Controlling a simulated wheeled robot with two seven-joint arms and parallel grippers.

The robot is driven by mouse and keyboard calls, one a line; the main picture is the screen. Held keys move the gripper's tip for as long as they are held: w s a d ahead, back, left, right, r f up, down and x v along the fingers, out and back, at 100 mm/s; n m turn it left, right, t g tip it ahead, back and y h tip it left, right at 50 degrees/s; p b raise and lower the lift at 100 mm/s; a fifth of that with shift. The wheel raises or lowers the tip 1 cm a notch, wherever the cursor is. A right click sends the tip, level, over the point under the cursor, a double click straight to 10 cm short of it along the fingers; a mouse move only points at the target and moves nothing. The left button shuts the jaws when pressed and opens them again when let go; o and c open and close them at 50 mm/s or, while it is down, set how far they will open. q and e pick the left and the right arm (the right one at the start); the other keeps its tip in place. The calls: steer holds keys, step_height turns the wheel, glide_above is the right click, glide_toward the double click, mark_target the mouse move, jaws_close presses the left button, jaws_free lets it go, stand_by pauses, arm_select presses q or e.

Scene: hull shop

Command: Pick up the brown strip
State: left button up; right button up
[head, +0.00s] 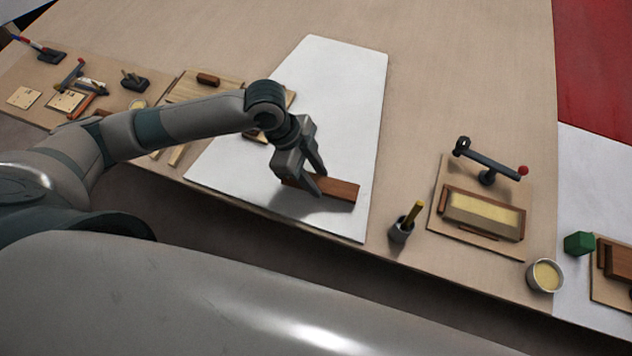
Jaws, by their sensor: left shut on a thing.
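The brown strip (338,189) is a flat reddish-brown bar over the white sheet (345,90), near the sheet's front right part. My left gripper (317,187) reaches it from above and is shut on the strip toward its left end. The fingers hide part of that end. I cannot tell whether the strip touches the sheet or is slightly above it. My right gripper does not show.
A grey cup with a yellow-handled tool (401,230) stands right of the sheet. Beyond it are a board with a framed tray and lever (483,214), a bowl (545,276) and a green block (579,243). Several small tools lie at left. The table's far middle is clear.

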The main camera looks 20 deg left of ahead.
mark_target(316, 181)
arm_select(q)
step_height(316, 181, up, 6)
steer(key=shift+r+b, duration=0.25)
steer(key=shift+b, duration=0.2)
stand_by(0.3)
steer(key=shift+w+a+r+n, duration=0.2)
steer(key=shift+w+r+n, duration=0.1)
steer(key=shift+w+n, duration=0.2)
steer(key=w+a+r+n+t+y, duration=0.2)
steer(key=w+r+n, duration=0.3)
steer(key=n, duration=0.3)
steer(key=w+a+r+n+t+y, duration=0.2)
steer(key=w+a+r+n, duration=0.2)
steer(key=w+r+n, duration=0.2)
steer(key=shift+a+r+n, duration=0.4)
steer(key=shift+r+n, duration=0.8)
steer(key=shift+n, duration=0.1)
steer(key=shift+d, duration=0.1)
